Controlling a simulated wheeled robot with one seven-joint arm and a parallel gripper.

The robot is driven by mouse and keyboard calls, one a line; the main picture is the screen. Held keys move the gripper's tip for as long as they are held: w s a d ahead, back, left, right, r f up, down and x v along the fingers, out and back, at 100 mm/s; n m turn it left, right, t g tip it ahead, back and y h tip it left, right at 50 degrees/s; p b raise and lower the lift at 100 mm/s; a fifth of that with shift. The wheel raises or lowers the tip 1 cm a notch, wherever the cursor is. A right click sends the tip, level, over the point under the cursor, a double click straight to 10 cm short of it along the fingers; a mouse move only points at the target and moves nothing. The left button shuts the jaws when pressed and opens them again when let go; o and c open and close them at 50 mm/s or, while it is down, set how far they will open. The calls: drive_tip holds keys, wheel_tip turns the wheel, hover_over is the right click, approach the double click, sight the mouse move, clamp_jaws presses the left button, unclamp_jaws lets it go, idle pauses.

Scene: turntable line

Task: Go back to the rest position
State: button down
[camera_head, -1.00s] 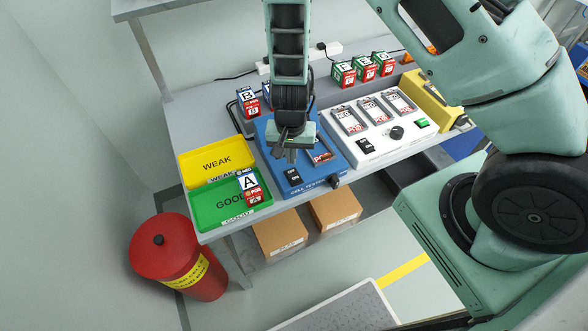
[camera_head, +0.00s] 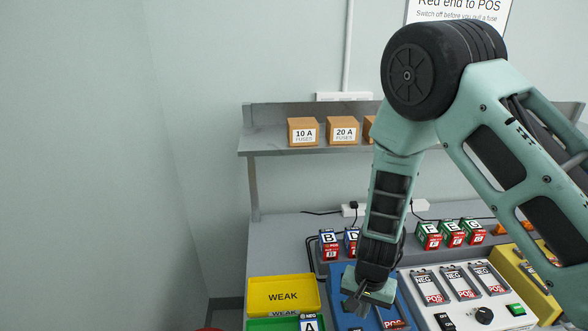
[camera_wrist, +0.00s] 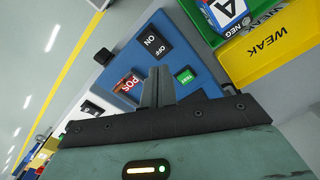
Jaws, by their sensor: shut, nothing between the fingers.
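My gripper (camera_head: 357,304) is shut and empty, above the blue cell tester (camera_head: 345,318). In the wrist view my gripper (camera_wrist: 158,85) points at the blue tester (camera_wrist: 130,62), which has a black ON/OFF switch, a green part and a red POS end of a cell. I cannot tell the exact gap between fingertips and tester. My arm comes down from the upper right in the head view.
A yellow WEAK tray (camera_head: 284,281) and a green tray (camera_head: 262,324) holding cell A (camera_head: 311,323) stand at left. Cells B (camera_head: 330,246) and D stand behind the tester. A white unit (camera_head: 462,315) with several cells is at right. A shelf (camera_head: 268,141) with fuse boxes hangs above.

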drive_tip(key=s+a+r+n+y+b, duration=0.2)
drive_tip(key=s+a+r+n+b, duration=0.65)
drive_tip(key=s+r, duration=0.55)
drive_tip(key=s+d+r+n+h+b, duration=0.1)
drive_tip(key=s+d+r+n, duration=0.1)
drive_tip(key=s+n, duration=0.3)
drive_tip(key=shift+s+r, duration=0.5)
drive_tip(key=shift+r, duration=0.3)
drive_tip(key=shift+d, duration=0.1)
